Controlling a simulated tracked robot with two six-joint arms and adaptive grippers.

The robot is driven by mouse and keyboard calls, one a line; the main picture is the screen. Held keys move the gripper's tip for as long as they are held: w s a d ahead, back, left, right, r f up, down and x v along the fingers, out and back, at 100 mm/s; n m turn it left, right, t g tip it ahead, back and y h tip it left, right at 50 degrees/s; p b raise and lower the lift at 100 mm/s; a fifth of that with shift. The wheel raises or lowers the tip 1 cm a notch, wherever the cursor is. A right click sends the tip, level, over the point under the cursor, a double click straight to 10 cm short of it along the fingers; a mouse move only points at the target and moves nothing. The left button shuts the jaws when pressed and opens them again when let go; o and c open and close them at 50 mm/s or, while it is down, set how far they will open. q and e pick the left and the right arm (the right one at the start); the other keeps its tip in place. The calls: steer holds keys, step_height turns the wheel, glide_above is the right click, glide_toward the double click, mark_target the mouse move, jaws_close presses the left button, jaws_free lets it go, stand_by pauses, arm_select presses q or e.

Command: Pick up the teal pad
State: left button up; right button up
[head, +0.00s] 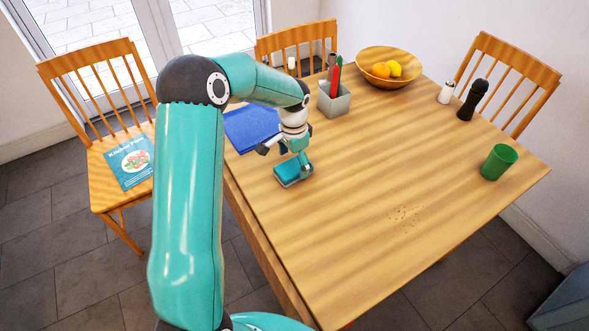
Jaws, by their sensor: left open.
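The teal pad (289,172) is a small block with a teal top and a paler lower edge. It lies on the wooden table (370,220) near the table's left edge. My left gripper (285,157) is open just above the pad, with its fingers spread and one finger overlapping the pad's right part in the picture. I cannot tell whether that finger touches the pad. My right gripper is not in view.
A blue folded cloth or folder (250,128) lies behind the gripper. Behind it stand a grey pen holder (334,104) and a fruit bowl (370,66). A green cup (498,162), a black mill (472,100) and a white shaker (446,93) stand right. Crumbs (404,215) lie on clear tabletop.

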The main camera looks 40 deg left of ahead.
mark_target(294, 166)
arm_select(q)
steer(key=shift+f, duration=1.35)
steer(key=c, duration=1.2)
steer(key=shift+r, duration=0.15)
steer(key=shift+c, duration=0.2)
step_height(294, 166, up, 20)
